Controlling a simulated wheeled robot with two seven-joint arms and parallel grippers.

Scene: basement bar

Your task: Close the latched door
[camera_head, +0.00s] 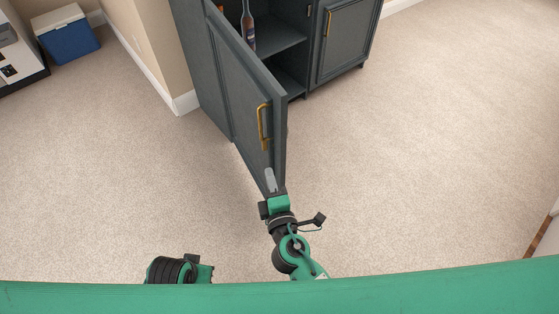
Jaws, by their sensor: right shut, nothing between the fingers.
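The dark grey cabinet door (236,88) stands wide open, swung out toward me. It has a gold handle with a gold latch piece (263,127) below it near its free edge. My right gripper (270,178) is shut and empty at the lower free edge of this door. Its fingertips overlap the door in the picture, and I cannot tell whether they touch it. My left gripper is not in view; only a dark and green part of my body shows at the lower left.
The open cabinet shows shelves (283,42) and a bottle (248,27). A second door (343,40) on the right is closed. A beige wall corner (160,50) stands left of the cabinet. A blue cooler (70,40) is at the far left. The carpet (420,150) is clear on the right.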

